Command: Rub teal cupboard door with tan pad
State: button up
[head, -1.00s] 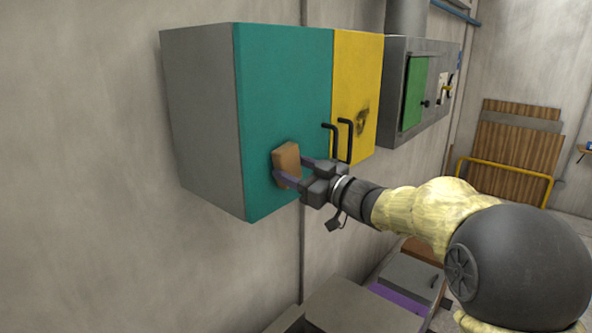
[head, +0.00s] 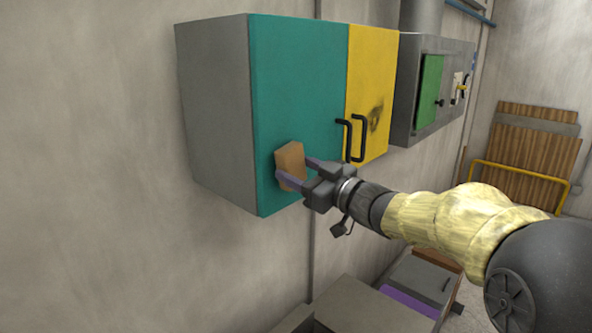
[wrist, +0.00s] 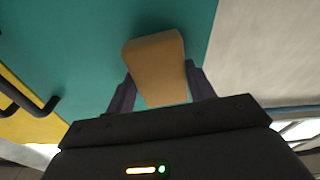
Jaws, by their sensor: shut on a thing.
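The teal cupboard door (head: 295,85) is shut on a grey wall cupboard. It also fills much of the wrist view (wrist: 75,45). The tan pad (head: 290,163) is at the lower part of the teal door, left of the black handles. In the wrist view the tan pad (wrist: 157,68) sits between my gripper's two purple fingers. My gripper (head: 302,172) is shut on the pad and holds it against or very close to the door; I cannot tell if it touches. The pad's far face is hidden. No mark shows on the visible teal surface.
A yellow door (head: 370,75) with a dark smudge adjoins the teal door. Two black handles (head: 350,138) stick out close to my gripper. A grey box with a green panel (head: 428,92) hangs further right. Grey cabinets (head: 345,308) stand below.

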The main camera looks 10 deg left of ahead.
jog(key=shift+r+v, duration=0.15)
jog(key=shift+v, duration=1.15)
jog(key=shift+r+v, duration=0.15)
jog(key=shift+v, duration=1.15)
jog(key=shift+s, duration=0.1)
jog(key=v, duration=0.3)
jog(key=shift+r+b, duration=0.25)
jog(key=shift+b, duration=0.05)
